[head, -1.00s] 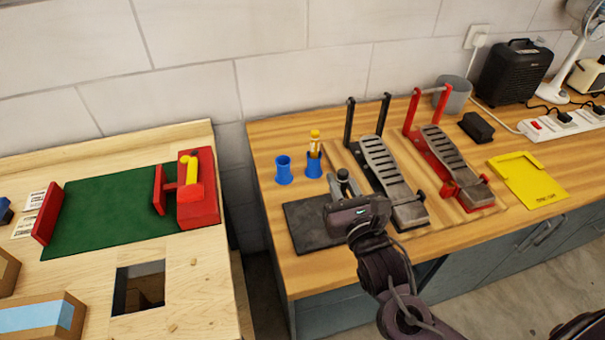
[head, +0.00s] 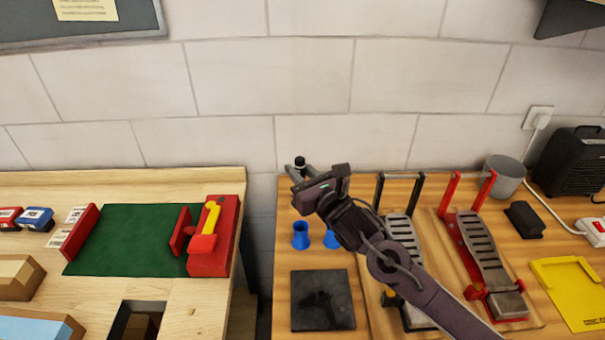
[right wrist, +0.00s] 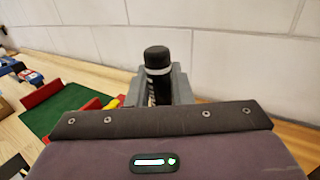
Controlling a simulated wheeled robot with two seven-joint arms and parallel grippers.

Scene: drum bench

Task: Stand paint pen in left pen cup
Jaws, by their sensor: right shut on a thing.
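My right gripper (head: 299,172) is shut on the paint pen (head: 300,162), whose black cap sticks up between the fingers. In the right wrist view the pen (right wrist: 157,62) stands roughly upright, with a black cap and a white band, between the grey fingertips (right wrist: 163,84). Its lower part is hidden by the gripper. The left pen cup (head: 300,237) is blue and stands on the right-hand bench, below the gripper in the head picture. Its opening shows no pen. My left gripper is not in view.
The right blue cup (head: 331,240) is partly behind my arm. A dark mat (head: 322,300) lies in front of the cups. A black pedal (head: 402,235) and a red pedal (head: 478,250) stand to the right. A red fixture (head: 213,240) is on the left bench.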

